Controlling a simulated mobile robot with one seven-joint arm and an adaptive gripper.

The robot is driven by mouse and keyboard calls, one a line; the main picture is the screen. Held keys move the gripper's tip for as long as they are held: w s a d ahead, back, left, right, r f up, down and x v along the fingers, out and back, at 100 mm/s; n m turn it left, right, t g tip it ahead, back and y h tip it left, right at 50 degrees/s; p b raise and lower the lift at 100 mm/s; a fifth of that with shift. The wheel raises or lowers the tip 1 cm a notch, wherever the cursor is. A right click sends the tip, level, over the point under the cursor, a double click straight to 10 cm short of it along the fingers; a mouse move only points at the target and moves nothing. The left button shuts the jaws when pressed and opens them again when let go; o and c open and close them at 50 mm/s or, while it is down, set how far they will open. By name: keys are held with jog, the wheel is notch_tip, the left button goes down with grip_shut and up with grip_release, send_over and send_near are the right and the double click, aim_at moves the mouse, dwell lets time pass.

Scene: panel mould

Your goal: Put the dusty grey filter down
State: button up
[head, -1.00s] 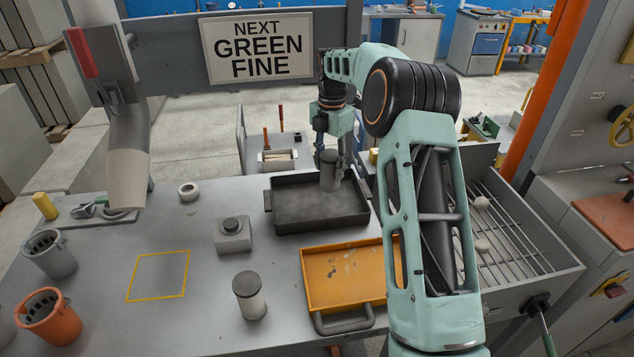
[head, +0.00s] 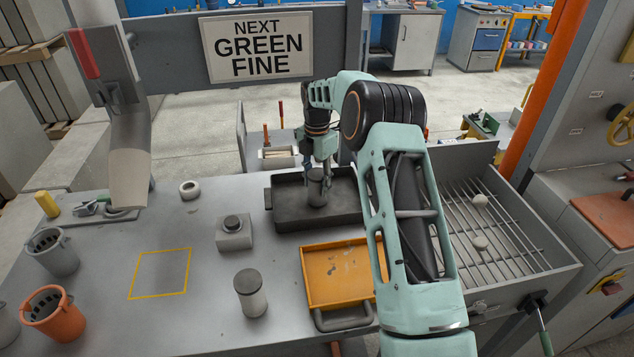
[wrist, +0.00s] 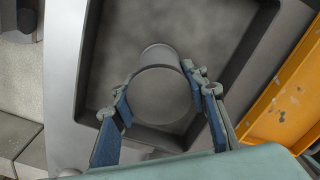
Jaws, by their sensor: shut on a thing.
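A dusty grey cylindrical filter (head: 318,187) is held upright between the fingers of my gripper (head: 318,176), over the dark grey tray (head: 281,219). In the wrist view the filter (wrist: 162,95) sits between both fingers of my gripper (wrist: 164,98), with the tray floor around it. The tray (wrist: 88,75) also shows there. I cannot tell whether the filter's bottom touches the tray floor. Another cylinder with a dark top and pale body (head: 250,295) stands on the table at the front.
An orange tray (head: 335,275) lies just in front of the dark tray. A grey block with a round knob (head: 233,232) stands to its left. A yellow outlined square (head: 160,274) on the table is empty. A wire-grid bin (head: 490,240) is at the right. A sign (head: 257,46) reads NEXT GREEN FINE.

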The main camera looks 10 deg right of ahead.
jog(key=o, duration=1.4)
jog(key=shift+f, duration=0.15)
notch_tip(320, 180, up, 12)
jog(key=shift+r+b, duration=0.2)
jog(key=shift+b, duration=0.1)
